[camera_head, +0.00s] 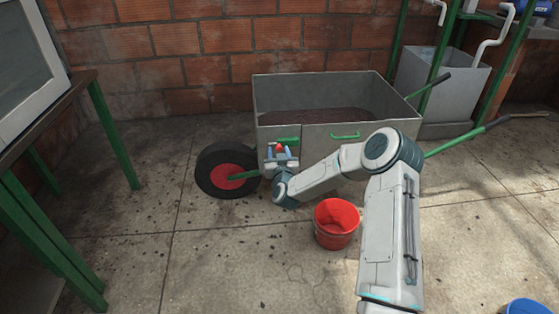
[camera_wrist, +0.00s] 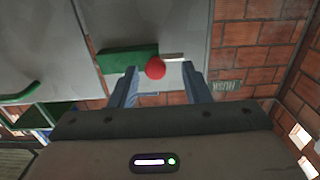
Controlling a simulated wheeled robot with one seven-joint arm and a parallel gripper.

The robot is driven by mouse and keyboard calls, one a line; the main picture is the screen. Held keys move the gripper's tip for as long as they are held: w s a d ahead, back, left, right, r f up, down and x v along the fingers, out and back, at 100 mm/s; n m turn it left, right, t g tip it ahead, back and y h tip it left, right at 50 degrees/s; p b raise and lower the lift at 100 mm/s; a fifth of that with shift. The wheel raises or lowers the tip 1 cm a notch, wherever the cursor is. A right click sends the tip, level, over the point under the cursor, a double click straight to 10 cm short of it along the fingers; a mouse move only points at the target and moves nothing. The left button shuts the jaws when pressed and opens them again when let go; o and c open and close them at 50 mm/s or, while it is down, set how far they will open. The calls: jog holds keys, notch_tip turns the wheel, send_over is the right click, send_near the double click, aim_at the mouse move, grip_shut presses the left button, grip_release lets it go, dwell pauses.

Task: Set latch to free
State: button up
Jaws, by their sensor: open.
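The latch is on the front of a grey metal cart (camera_head: 338,92). It shows as a green block (camera_wrist: 128,60) with a red ball knob (camera_wrist: 155,69) at its right end and a pale strip (camera_wrist: 174,57) beside the knob. In the head view the red knob (camera_head: 280,147) sits just below the green block (camera_head: 288,141), near the cart's left edge. My gripper (camera_wrist: 160,73) is open, and the knob appears between its fingertips. I cannot tell whether a finger touches it. In the head view my gripper (camera_head: 281,156) partly covers the latch area.
A green handle (camera_head: 345,136) is right of the latch. A black wheel with a red hub (camera_head: 228,176) is at the cart's left. A red bucket (camera_head: 336,222) stands on the floor below my arm. A green-legged table (camera_head: 112,130) is at left.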

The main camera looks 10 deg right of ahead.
jog(key=s+p, duration=0.3)
jog(key=s, duration=1)
jog(key=shift+s, duration=0.35)
jog(key=s+r+n+g+y+p, duration=0.1)
jog(key=s+r+n+g+p, duration=0.2)
jog(key=r+p, duration=0.7)
jog(key=s+r+n+g+y+p, duration=0.15)
jog(key=r+g+p, duration=0.4)
jog(key=r, duration=0.85)
jog(key=s+d+r+m+g+h+p, duration=0.1)
jog(key=s+d+r+m+g+p, duration=0.1)
jog(key=s+r+p, duration=0.6)
jog(key=s+d+r+m+g+h+p, duration=0.1)
jog(key=s+r+p, duration=0.7)
jog(key=s+r, duration=1)
jog(key=s+d+m+g, duration=0.1)
jog(key=s+d+g, duration=0.1)
jog(key=g, duration=0.1)
jog(key=shift+r+m+g, duration=0.25)
jog(key=shift+m+g, duration=0.1)
